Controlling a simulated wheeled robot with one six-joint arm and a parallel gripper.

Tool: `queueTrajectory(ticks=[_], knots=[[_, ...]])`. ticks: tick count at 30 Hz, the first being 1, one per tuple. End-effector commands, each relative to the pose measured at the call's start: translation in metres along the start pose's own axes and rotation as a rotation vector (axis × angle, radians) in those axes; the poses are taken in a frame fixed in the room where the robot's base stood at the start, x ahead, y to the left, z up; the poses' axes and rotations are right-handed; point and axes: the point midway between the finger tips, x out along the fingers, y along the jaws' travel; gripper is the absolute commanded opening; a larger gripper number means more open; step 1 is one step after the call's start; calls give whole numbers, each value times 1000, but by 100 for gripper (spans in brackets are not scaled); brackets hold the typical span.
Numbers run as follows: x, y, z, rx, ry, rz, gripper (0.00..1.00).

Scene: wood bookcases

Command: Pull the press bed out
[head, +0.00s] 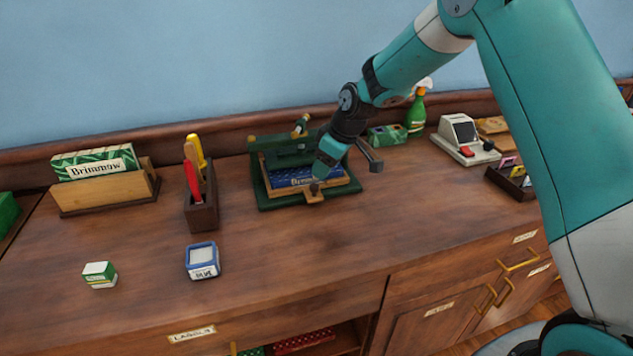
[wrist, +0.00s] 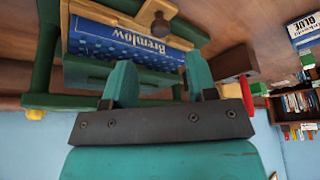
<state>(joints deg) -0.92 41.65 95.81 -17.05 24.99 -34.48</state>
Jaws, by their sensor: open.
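The green press (head: 265,190) stands on the counter against the back, and its frame also shows in the wrist view (wrist: 45,60). Its wooden press bed (head: 340,187) holds a blue book (head: 290,178) lettered on its edge; the book also shows in the wrist view (wrist: 110,42). A wooden tab with a dark knob sticks out from the bed's front (wrist: 150,14).
A blue glue pot (head: 202,262) and a small green box (head: 100,274) sit nearer the front. A green spray bottle (head: 416,115) and a card machine (head: 464,140) are right. Counter before the press is clear.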

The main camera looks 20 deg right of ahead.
Motion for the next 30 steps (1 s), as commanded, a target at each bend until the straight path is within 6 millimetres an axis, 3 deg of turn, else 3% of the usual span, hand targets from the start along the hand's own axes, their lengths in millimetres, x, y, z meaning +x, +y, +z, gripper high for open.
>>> queueTrajectory(ticks=[3, 10, 23, 30], knots=[[27, -1, 0, 0, -2, -3, 52], [62, 0, 0, 1, -1, -2, 52], [72, 0, 0, 1, 1, 0, 52], [72, 0, 0, 1, 1, 0, 0]])
